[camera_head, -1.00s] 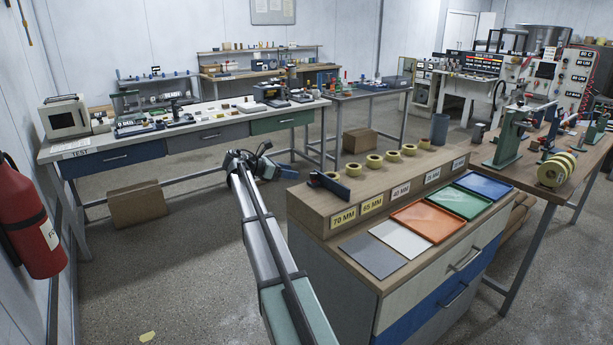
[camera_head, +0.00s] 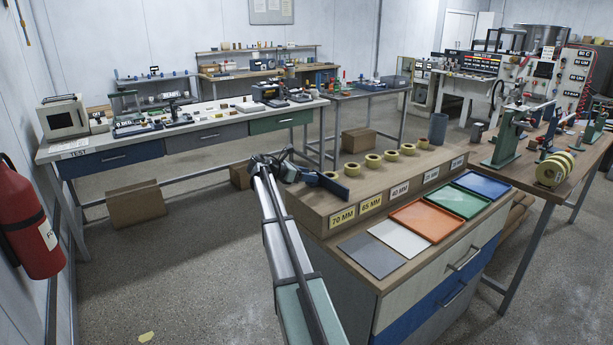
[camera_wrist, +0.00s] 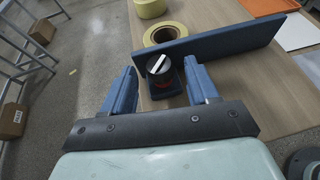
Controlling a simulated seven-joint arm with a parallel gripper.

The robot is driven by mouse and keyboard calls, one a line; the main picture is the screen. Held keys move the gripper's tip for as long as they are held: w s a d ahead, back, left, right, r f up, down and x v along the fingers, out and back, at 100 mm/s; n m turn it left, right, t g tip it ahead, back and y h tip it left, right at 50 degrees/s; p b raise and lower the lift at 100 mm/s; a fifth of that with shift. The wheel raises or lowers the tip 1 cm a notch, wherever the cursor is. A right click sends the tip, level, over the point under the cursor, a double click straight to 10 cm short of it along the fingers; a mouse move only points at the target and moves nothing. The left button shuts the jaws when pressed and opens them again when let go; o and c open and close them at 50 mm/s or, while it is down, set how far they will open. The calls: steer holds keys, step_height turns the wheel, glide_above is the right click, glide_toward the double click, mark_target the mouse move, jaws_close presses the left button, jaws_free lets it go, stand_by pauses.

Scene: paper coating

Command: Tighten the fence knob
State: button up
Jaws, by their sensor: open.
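The fence knob (camera_wrist: 158,66) is a round dark knob with a white bar across its top and a little red at its side. It stands beside the long blue fence plate (camera_wrist: 222,44), on a small dark blue base. In the wrist view my gripper (camera_wrist: 161,80) is open. Its two blue fingers are on either side of the knob, with visible gaps. In the head view my gripper (camera_head: 306,176) is at the left end of the wooden block, by the blue fence (camera_head: 334,186). The knob cannot be made out there.
Yellow tape rolls (camera_head: 352,169) stand in a row on the wooden block (camera_head: 318,210) beyond the fence; one roll (camera_wrist: 161,35) is just behind it in the wrist view. Coloured trays (camera_head: 418,219) lie in front of the block. Open floor is to the left.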

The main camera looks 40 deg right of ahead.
steer(key=c, duration=1)
steer(key=shift+w+d+m+g+y, duration=0.1)
steer(key=shift+w+m+g+y, duration=0.3)
steer(key=shift+m+g, duration=0.45)
steer(key=shift+c, duration=0.2)
steer(key=shift+m+g, duration=0.75)
steer(key=shift+g, duration=0.3)
steer(key=o, duration=1)
steer(key=shift+o, duration=0.2)
steer(key=v, duration=1.3)
steer(key=shift+a+r, duration=0.3)
